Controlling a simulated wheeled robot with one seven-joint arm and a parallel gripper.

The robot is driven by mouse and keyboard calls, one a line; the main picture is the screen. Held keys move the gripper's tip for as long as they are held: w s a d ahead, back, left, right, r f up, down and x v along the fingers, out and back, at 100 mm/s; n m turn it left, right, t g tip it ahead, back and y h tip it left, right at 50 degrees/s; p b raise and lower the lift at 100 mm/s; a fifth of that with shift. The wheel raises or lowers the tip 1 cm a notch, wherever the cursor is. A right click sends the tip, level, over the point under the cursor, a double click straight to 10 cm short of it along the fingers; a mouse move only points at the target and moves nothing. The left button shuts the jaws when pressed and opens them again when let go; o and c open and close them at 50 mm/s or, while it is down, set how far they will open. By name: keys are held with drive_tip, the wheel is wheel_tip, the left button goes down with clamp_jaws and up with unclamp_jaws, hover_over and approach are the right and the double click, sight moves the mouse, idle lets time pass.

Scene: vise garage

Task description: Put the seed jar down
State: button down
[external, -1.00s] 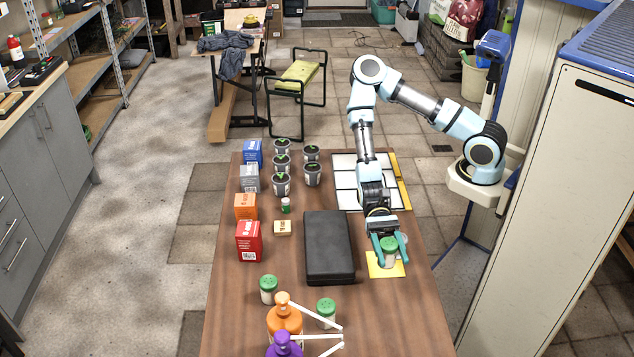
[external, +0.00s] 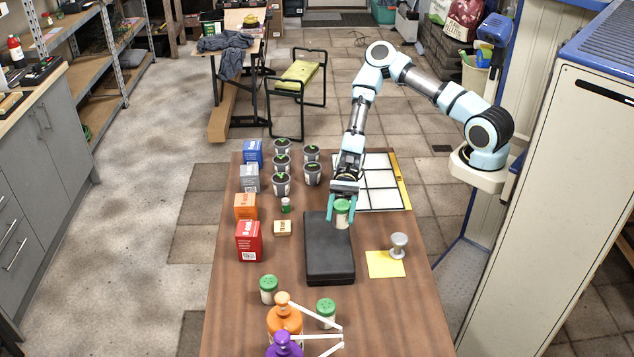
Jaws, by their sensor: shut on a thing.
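My gripper (external: 342,214) is shut on a seed jar (external: 342,217) with a green lid and a pale body. The jar is upright between the fingers and shows over the far end of the black case (external: 330,262). I cannot tell whether it touches the case or hangs above it. Two similar green-lidded jars stand at the near end of the table, one at the left (external: 268,290) and one beside the orange bottle (external: 326,312). A yellow square (external: 383,266) lies bare at the right.
A grey metal goblet-like object (external: 398,246) stands at the yellow square's corner. A white gridded panel (external: 372,184) lies behind. Several dark pots (external: 282,184) and coloured boxes (external: 249,240) line the left. Pump bottles (external: 285,318) stand in front.

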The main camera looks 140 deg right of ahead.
sight(340, 226)
drive_tip(key=shift+f+p, duration=0.4)
drive_tip(key=shift+f, duration=1.9)
drive_tip(key=shift+f, duration=0.15)
drive_tip(key=shift+c, duration=1.1)
unclamp_jaws()
